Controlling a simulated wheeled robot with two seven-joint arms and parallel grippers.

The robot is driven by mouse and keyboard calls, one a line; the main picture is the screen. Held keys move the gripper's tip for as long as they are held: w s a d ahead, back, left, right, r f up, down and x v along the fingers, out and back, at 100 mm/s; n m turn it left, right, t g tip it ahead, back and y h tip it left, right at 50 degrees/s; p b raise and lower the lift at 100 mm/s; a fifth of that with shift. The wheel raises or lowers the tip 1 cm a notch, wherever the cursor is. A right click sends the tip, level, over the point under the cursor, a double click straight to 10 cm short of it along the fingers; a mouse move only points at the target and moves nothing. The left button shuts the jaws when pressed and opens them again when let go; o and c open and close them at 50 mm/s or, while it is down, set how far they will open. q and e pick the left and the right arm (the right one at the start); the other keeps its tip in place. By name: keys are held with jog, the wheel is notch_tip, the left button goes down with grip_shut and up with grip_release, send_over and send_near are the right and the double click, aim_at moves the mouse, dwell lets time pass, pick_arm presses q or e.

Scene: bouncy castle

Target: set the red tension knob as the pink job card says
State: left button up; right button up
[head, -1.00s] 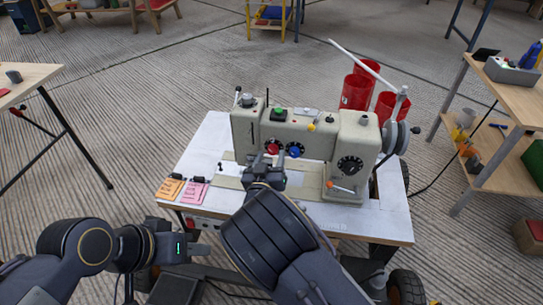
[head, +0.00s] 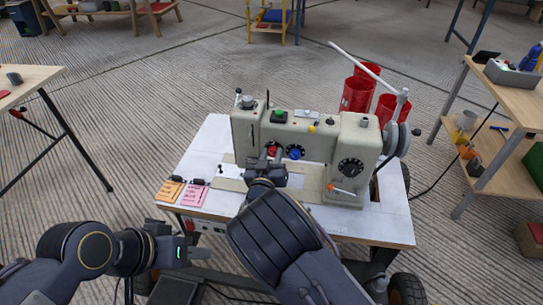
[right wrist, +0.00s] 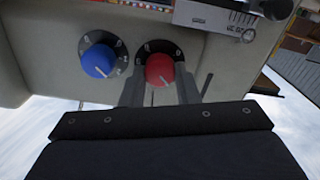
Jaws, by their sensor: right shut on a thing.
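The red tension knob (head: 271,150) is on the front of the pale sewing machine (head: 305,135); it shows large in the right wrist view (right wrist: 159,69), on a black dial whose markings are partly hidden. My right gripper (head: 268,160) is shut on the red knob, one finger on each side in the right wrist view (right wrist: 158,88). The pink job card (head: 192,193) lies at the table's front left; its writing is too small to read. My left gripper (head: 192,254) is empty, low in front of the table; its finger gap is unclear.
A blue knob (head: 295,152) sits just right of the red one in the head view. An orange card (head: 169,190) lies left of the pink card. The machine's black dial (head: 350,167) and orange-tipped lever (head: 341,188) are further right. Red spools (head: 356,95) stand behind.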

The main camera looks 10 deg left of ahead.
jog(key=m+b, duration=0.2)
jog(key=shift+f+b, duration=0.2)
jog(key=shift+b, duration=0.15)
jog(key=m+b, duration=0.7)
jog(key=shift+d+m, duration=0.2)
jog(key=shift+m, duration=0.1)
jog(key=m+b, duration=0.2)
jog(key=shift+m, duration=0.4)
jog(key=m+b, duration=0.1)
jog(key=m, duration=0.1)
jog(key=shift+m, duration=0.3)
jog(key=m, duration=1.1)
jog(key=shift+f+m, duration=0.1)
jog(key=shift+m, duration=0.2)
